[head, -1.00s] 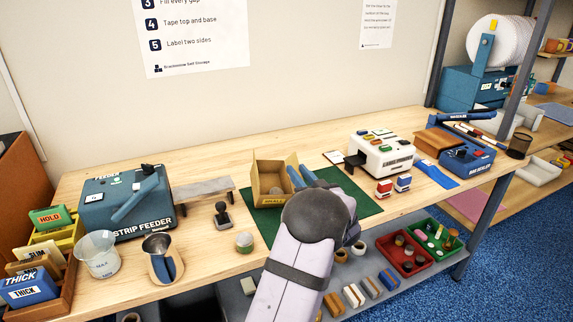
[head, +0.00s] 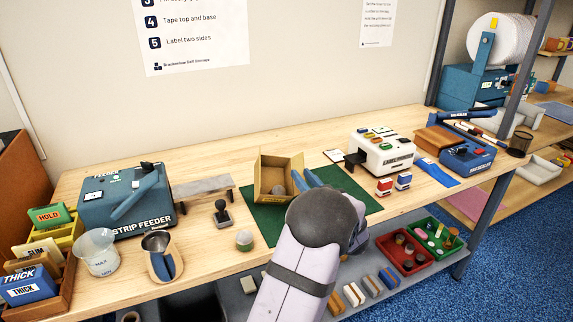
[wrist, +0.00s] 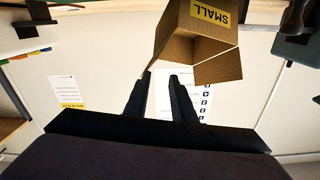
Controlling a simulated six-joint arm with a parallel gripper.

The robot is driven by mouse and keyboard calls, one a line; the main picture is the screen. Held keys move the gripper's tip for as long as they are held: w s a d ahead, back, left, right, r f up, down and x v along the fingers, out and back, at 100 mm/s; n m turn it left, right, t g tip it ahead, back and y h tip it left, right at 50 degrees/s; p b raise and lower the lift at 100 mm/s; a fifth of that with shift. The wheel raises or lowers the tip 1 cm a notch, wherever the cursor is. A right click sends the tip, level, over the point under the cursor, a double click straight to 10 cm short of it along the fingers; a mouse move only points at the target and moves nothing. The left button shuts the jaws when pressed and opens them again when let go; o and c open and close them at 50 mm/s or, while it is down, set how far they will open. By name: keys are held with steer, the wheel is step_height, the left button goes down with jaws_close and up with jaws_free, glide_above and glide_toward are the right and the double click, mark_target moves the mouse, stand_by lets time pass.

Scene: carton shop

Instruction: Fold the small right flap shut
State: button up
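The small open carton (head: 268,189) stands on the green mat with its top open. My gripper (head: 308,178) is just right of the carton. In the wrist view my gripper (wrist: 161,75) has its two dark fingers apart, with nothing between them.
The green mat (head: 258,228) lies under the carton. A white label printer (head: 382,155) and two stamps (head: 393,184) stand to the right. A hand stamp (head: 222,213), a grey ramp (head: 203,190) and the strip feeder (head: 125,205) stand to the left.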

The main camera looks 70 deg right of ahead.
steer(key=shift+b+v, duration=0.35)
steer(key=shift+v, duration=1.8)
steer(key=shift+w, duration=0.1)
steer(key=m+g+h, duration=0.1)
steer(key=m, duration=0.2)
glide_toward(285, 160)
steer(key=shift+d+r, duration=0.25)
steer(key=shift+r, duration=0.3)
steer(key=shift+d+r, duration=0.25)
steer(key=shift+r, duration=0.3)
steer(key=w+d+f, duration=0.1)
steer(key=w+f+m+g, duration=0.1)
steer(key=shift+w+d+m, duration=0.3)
steer(key=shift+w+d, duration=0.1)
steer(key=shift+p+x, duration=1.05)
steer(key=shift+x, duration=2.6)
steer(key=shift+s+r, duration=0.1)
jaws_close()
